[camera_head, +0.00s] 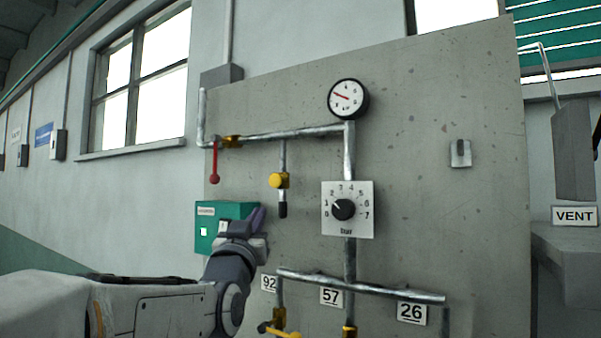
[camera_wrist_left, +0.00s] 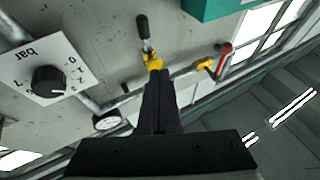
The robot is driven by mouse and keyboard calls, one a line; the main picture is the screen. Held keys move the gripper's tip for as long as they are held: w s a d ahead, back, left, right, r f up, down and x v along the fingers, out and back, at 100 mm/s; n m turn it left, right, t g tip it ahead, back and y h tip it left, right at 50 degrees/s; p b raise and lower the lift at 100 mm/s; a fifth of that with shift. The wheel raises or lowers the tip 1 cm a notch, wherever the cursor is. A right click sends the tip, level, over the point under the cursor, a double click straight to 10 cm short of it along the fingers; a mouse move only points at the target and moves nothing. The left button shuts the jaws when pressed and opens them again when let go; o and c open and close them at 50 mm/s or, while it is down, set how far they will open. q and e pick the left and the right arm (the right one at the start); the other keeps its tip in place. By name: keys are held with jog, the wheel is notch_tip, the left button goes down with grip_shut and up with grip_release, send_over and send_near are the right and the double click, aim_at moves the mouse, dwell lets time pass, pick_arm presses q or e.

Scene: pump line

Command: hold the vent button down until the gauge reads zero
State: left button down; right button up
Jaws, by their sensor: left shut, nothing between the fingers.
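The round white gauge (camera_head: 347,98) sits on the pipe at the top of the grey panel. Its red needle points to the left and slightly up; the numerals are too small to read. A VENT sign (camera_head: 575,216) is at the far right, below a grey upright piece; I cannot make out a button there. My left gripper (camera_head: 258,217) is shut and empty, in front of the right part of the green box (camera_head: 232,211). In the left wrist view, its closed fingers (camera_wrist_left: 158,75) overlap the yellow fitting (camera_wrist_left: 153,61) in the picture. My right gripper is not in view.
A bar dial with a black knob (camera_head: 343,209) is mid-panel. A red-handled valve (camera_head: 214,165) and a yellow valve (camera_head: 278,181) hang from the upper pipe. Lower pipes carry tags 92, 57 and 26 (camera_head: 411,313). The panel's right side is mostly bare, with a small switch (camera_head: 460,153).

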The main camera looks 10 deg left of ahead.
aim_at(276, 180)
pick_arm(q)
jog(key=s+a+r+n+t+y, duration=0.1)
jog(key=s+a+r+t+y, duration=0.1)
jog(key=r, duration=0.4)
jog(key=shift+a+r+y, duration=0.2)
jog(key=shift+a+y, duration=0.2)
jog(key=shift+a, duration=0.5)
jog(key=shift+p, duration=0.3)
jog(key=w+d+p, duration=0.3)
jog(key=w, duration=0.5)
jog(key=shift+w+p, duration=0.15)
jog(key=shift+p, duration=0.2)
jog(key=shift+w+d+f, duration=0.1)
jog(key=shift+w, duration=0.05)
dwell(0.6)
jog(key=shift+w+d+b, duration=0.1)
jog(key=shift+w+b, duration=0.15)
jog(key=shift+b, duration=0.05)
